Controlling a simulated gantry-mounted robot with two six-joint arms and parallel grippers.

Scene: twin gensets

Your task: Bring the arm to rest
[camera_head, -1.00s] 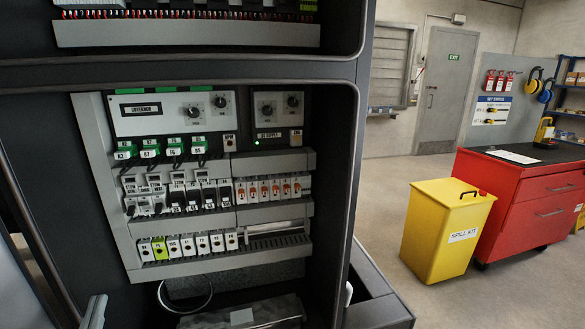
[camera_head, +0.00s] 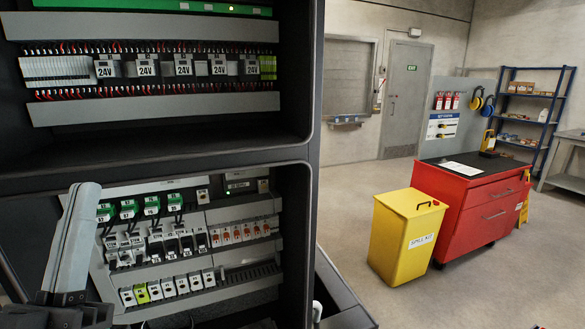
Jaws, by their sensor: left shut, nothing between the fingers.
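My left gripper (camera_head: 84,192) is at the lower left of the head view, in front of the open control cabinet (camera_head: 312,90). Its grey fingers point up and are shut with nothing between them. It covers the left end of the lower panel (camera_head: 205,215), and I cannot tell whether it touches anything. My right gripper is not in view.
The upper bay holds a row of 24V modules (camera_head: 183,66). The cabinet frame stands close on the left. To the right are a yellow spill-kit bin (camera_head: 395,240), a red tool cabinet (camera_head: 460,215) and blue shelves (camera_head: 535,105). The floor (camera_head: 345,200) between is clear.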

